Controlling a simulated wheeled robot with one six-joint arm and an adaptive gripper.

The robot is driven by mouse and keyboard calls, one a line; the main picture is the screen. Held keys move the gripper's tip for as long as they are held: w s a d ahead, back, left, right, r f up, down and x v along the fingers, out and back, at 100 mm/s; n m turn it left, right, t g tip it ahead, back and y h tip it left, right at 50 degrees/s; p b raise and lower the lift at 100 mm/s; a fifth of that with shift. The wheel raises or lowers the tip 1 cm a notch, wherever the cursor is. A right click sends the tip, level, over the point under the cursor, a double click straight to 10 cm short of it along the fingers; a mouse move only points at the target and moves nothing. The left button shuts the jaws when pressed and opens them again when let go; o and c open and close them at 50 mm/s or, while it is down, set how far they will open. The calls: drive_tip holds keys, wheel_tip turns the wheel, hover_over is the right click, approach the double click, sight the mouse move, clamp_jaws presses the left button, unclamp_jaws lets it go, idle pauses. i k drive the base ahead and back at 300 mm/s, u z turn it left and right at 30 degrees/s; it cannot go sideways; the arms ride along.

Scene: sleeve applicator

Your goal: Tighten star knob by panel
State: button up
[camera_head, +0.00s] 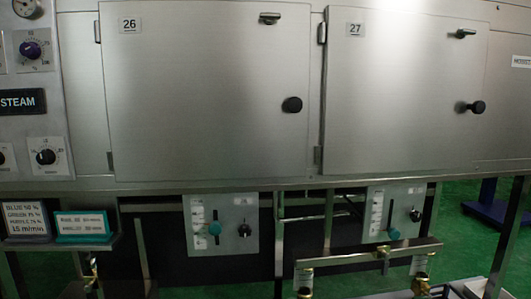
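Two steel doors, door 26 (200,95) and door 27 (400,90), each carry a round black knob. The knob on door 26 (292,104) is near its right edge. The knob on door 27 (477,107) stands out on a short stem. Below the doors, a small control panel (224,247) has a black knob (244,230) and a teal slider knob (215,228). A similar panel (404,190) at right has a dark knob (415,215) and a teal knob (393,234). I cannot tell which is the star knob. My gripper is not in view.
A metal bar (345,257) with brass valves (420,284) crosses below the doors. Green floor (455,238) shows at right.

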sight(244, 231)
drive_tip(key=u, duration=0.4)
drive_tip(key=k, duration=0.85)
drive_tip(key=z, duration=0.1)
